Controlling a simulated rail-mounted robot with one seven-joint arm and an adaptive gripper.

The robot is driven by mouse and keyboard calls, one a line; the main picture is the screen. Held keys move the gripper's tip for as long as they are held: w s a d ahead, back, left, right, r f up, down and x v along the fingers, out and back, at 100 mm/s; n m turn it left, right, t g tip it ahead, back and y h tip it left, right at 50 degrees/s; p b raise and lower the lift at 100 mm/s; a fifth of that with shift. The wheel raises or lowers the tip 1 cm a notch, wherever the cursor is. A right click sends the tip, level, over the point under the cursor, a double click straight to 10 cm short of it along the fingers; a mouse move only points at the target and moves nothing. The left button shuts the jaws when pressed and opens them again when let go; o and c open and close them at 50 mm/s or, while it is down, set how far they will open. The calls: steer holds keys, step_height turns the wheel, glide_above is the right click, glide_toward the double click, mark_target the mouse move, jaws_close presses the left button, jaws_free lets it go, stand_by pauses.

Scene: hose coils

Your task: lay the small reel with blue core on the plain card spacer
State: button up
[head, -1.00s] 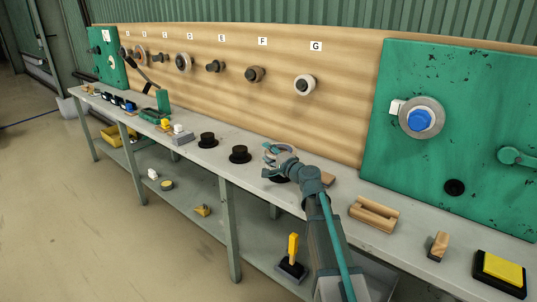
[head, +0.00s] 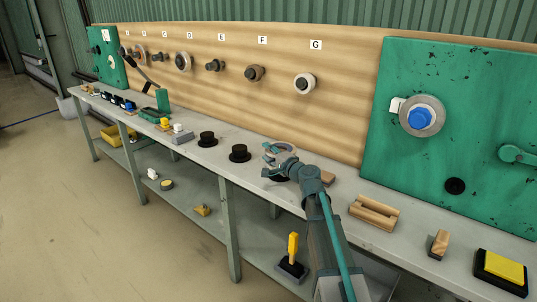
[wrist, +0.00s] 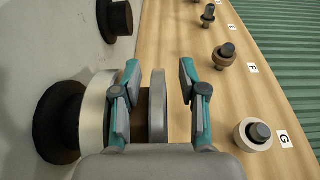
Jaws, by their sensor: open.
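My gripper (wrist: 160,92) is open over the bench. In the wrist view its fingers stand either side of a grey disc (wrist: 157,105). A brown part (wrist: 142,112) and a wide pale ring (wrist: 97,112) lie beside that disc, partly hidden by the left finger. The pale ring (head: 288,150) also shows at my gripper in the head view. A round dark stand (wrist: 57,122) is below it. I see no blue core there, and cannot tell which part is a card spacer. A blue hub (head: 420,119) on a grey disc shows on the right green panel.
Two black stands (head: 240,153) (head: 207,139) stand left of my gripper on the grey bench. A wooden frame (head: 374,212), a small wooden block (head: 438,243) and a yellow-topped pad (head: 500,272) lie to the right. Pegs with round pieces line the wooden board (head: 340,105) behind.

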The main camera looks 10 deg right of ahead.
steer(key=shift+s+d, duration=0.1)
steer(key=shift+s, duration=0.05)
stand_by(0.5)
steer(key=b+v, duration=0.1)
steer(key=v, duration=0.6)
steer(key=shift+s+d, duration=0.15)
steer(key=shift+s, duration=0.15)
stand_by(1.3)
